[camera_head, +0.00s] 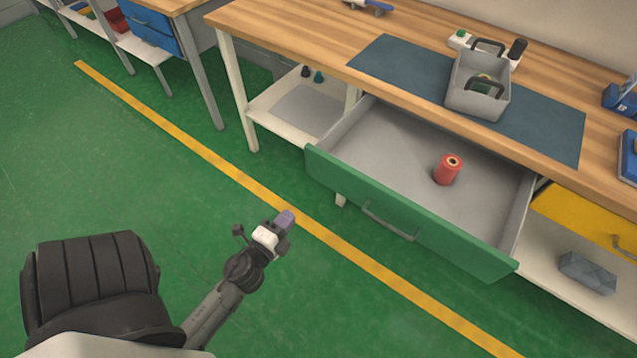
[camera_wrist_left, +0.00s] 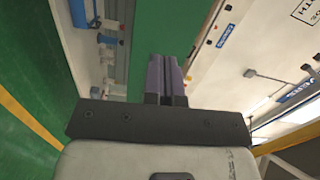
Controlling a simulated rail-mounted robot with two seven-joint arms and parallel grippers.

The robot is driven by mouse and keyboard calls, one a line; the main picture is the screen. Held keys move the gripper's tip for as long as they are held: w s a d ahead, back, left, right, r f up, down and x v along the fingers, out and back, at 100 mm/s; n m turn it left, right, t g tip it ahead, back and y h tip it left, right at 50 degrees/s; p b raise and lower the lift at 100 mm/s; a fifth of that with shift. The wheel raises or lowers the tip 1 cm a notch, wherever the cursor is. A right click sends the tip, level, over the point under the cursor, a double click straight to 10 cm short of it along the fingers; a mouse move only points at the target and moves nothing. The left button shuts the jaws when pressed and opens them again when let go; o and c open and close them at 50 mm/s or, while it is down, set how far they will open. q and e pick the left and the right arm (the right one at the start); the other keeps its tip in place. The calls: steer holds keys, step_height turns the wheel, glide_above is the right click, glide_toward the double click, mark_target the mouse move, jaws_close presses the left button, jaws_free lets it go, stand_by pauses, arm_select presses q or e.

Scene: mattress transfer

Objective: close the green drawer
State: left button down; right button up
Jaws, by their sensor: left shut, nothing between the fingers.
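The green drawer (camera_head: 395,213) is pulled far out from under the workbench, with its green front and metal handle (camera_head: 391,221) facing me. My left gripper (camera_head: 285,219) is in front of the drawer, to the left of the handle and apart from the drawer front in the picture. Its purple fingers are shut and empty; they also show in the left wrist view (camera_wrist_left: 166,76). The drawer cannot be made out clearly in the left wrist view. My right gripper is not in view.
The wooden workbench (camera_head: 300,40) carries a dark mat (camera_head: 390,68) and a grey bin (camera_head: 480,101). A yellow drawer (camera_head: 585,222) is at the right, above a lower shelf with a grey block (camera_head: 587,272). The green floor (camera_head: 200,190) around my left gripper is clear.

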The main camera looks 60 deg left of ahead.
arm_select(q)
steer(key=d+m+t+h, duration=0.1)
glide_toward(328, 177)
steer(key=shift+m, duration=0.3)
steer(key=x, duration=0.7)
steer(key=shift+w+a+f+p, duration=0.1)
steer(key=shift+w+f+p, duration=0.05)
steer(key=shift+w+p, duration=0.15)
